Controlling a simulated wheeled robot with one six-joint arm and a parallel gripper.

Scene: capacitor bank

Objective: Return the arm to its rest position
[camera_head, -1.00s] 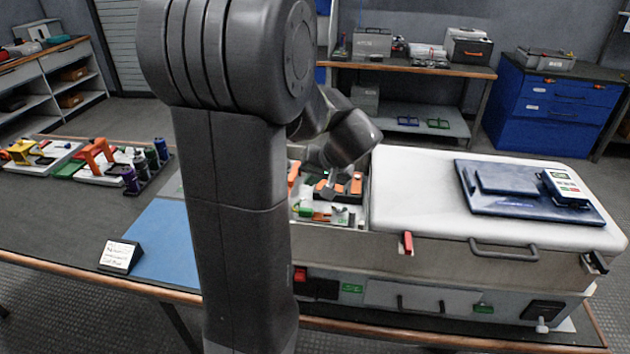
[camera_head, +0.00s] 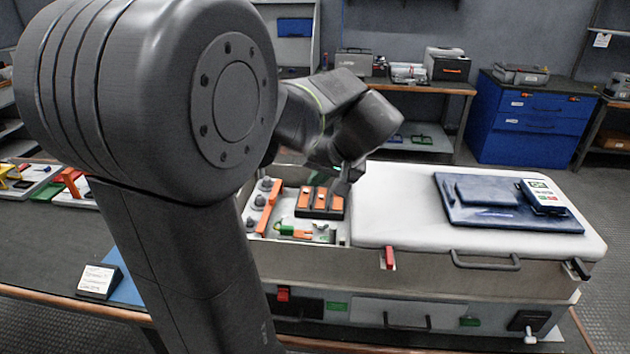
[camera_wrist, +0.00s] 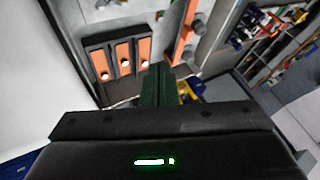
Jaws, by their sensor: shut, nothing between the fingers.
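My arm fills the left and middle of the head view, folded up high with its elbow close to the camera. My gripper (camera_head: 340,178) hangs over the back of the open bay of the bench unit, partly hidden by my wrist. In the wrist view its two dark green fingers (camera_wrist: 158,84) are together with nothing between them. Beyond them lie a black block with three orange strips (camera_wrist: 118,56) and an orange bar with grey knobs (camera_wrist: 187,40). The same block (camera_head: 320,201) shows in the head view just below the gripper, and they look apart.
The unit's white lid (camera_head: 400,205) lies right of the bay, with a blue panel and meter (camera_head: 541,195) on it. A red latch (camera_head: 389,257) is at its front. A sign (camera_head: 98,281) and colored tools (camera_head: 72,182) are on the left bench. A blue cabinet (camera_head: 530,125) stands behind.

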